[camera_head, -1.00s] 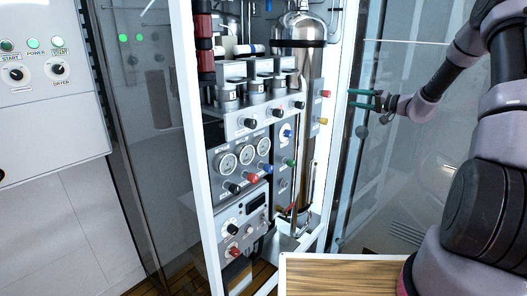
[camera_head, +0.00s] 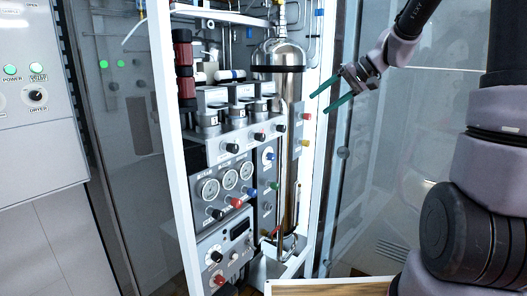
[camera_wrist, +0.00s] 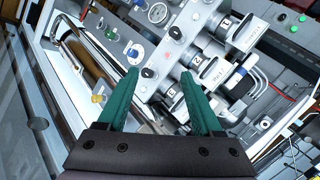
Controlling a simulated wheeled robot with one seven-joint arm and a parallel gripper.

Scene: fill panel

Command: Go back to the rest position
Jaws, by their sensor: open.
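My gripper (camera_head: 332,97) is open and empty, with two green fingers, in the head view. It hangs in the air to the right of the fill panel (camera_head: 228,143), in front of the glass, with my arm reaching up and to the right. In the wrist view my gripper (camera_wrist: 158,88) points at the panel, its fingers apart with nothing between them. The panel's knobs and labelled valve blocks show beyond the fingertips. No finger visibly touches the panel.
A tall metal cylinder (camera_head: 284,120) stands in the panel's white frame (camera_head: 170,150). A grey control box (camera_head: 38,110) with green lights is at the left. A wooden surface (camera_head: 330,287) lies low in front. Glass panes flank the frame.

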